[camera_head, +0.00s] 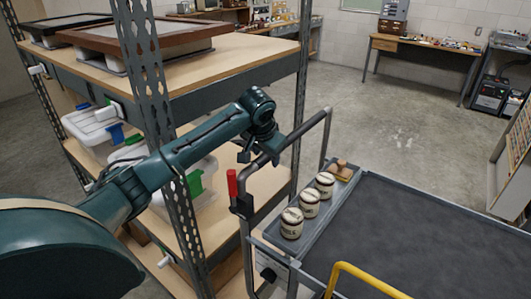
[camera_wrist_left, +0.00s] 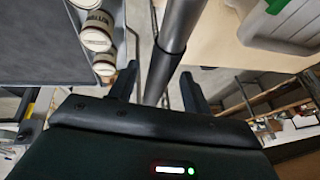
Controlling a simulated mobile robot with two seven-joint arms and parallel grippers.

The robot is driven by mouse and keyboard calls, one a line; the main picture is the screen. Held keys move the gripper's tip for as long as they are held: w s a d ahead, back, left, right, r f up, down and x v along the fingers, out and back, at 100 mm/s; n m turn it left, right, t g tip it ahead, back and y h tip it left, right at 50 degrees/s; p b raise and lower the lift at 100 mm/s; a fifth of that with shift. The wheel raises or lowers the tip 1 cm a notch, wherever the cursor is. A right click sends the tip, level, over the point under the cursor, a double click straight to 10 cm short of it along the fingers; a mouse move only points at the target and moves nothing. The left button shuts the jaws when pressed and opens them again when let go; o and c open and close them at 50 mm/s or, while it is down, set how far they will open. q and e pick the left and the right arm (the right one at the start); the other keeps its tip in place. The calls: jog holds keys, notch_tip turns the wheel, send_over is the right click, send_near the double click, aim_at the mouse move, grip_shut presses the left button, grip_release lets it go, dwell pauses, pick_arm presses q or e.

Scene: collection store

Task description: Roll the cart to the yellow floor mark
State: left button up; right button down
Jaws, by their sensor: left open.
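The cart (camera_head: 425,235) has a dark grey flat deck and stands at the lower right of the head view. Its dark tubular push handle (camera_head: 318,120) rises at the cart's left end, and the handle's tube also shows in the left wrist view (camera_wrist_left: 178,30). My left gripper (camera_head: 258,158) is at the handle's upper bar. In the wrist view its open fingers (camera_wrist_left: 160,90) lie on either side of the tube; I cannot tell whether they touch it. A red-gripped lever (camera_head: 232,184) is on the handle's near side. No yellow floor mark is seen.
Several labelled tins (camera_head: 309,204) stand in a tray at the cart's handle end. A yellow bar (camera_head: 368,278) rises at the near edge. A metal shelf rack (camera_head: 150,80) with frames and bins stands close on the left. Open concrete floor (camera_head: 400,130) lies beyond the cart, before a workbench (camera_head: 425,48).

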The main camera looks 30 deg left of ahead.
pick_arm(q)
grip_shut()
dwell(0.5)
